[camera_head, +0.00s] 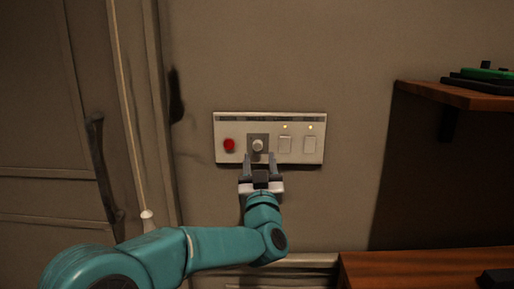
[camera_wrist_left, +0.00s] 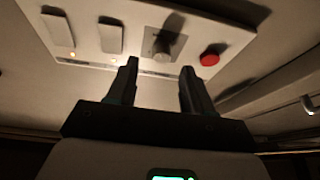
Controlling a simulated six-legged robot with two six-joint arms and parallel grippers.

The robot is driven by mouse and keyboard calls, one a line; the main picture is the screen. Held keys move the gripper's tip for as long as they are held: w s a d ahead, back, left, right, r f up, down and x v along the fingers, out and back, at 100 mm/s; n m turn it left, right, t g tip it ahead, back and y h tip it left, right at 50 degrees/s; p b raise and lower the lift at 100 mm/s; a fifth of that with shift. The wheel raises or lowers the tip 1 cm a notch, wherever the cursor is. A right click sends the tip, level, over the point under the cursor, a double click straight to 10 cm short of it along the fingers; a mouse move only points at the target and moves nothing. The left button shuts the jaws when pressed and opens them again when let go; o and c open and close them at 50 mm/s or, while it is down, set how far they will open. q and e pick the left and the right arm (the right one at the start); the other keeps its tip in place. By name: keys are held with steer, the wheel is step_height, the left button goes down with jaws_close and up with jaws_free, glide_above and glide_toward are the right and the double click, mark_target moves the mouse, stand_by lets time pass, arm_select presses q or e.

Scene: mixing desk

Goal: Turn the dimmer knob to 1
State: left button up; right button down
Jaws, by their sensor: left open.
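The dimmer knob (camera_head: 258,145) is a small pale round knob on a dark square plate, on a white wall panel (camera_head: 268,116). In the left wrist view the knob (camera_wrist_left: 161,42) lies beyond and between the fingertips. My left gripper (camera_head: 259,160) is open, with its two fingers pointing up at the panel just below the knob. It also shows in the left wrist view (camera_wrist_left: 157,70), with nothing between its fingers. Any scale marks around the knob are too small to read. My right gripper is not in view.
A red button (camera_head: 229,144) is left of the knob. Two white switches (camera_head: 285,145) with small lit lamps are right of it. A door with a handle (camera_head: 102,165) is at the left. A wooden shelf (camera_head: 455,95) and a wooden desk top (camera_head: 420,268) are at the right.

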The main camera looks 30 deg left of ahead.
mark_target(258, 147)
arm_select(q)
steer(key=x, duration=0.2)
steer(key=shift+w+a+r, duration=0.15)
steer(key=shift+a+r, duration=0.1)
steer(key=shift+r, duration=0.05)
steer(key=shift+w+a+r+p, duration=0.1)
steer(key=shift+w+a+p, duration=0.2)
steer(key=shift+w, duration=0.25)
steer(key=shift+s, duration=0.1)
jaws_close()
steer(key=shift+n, duration=0.3)
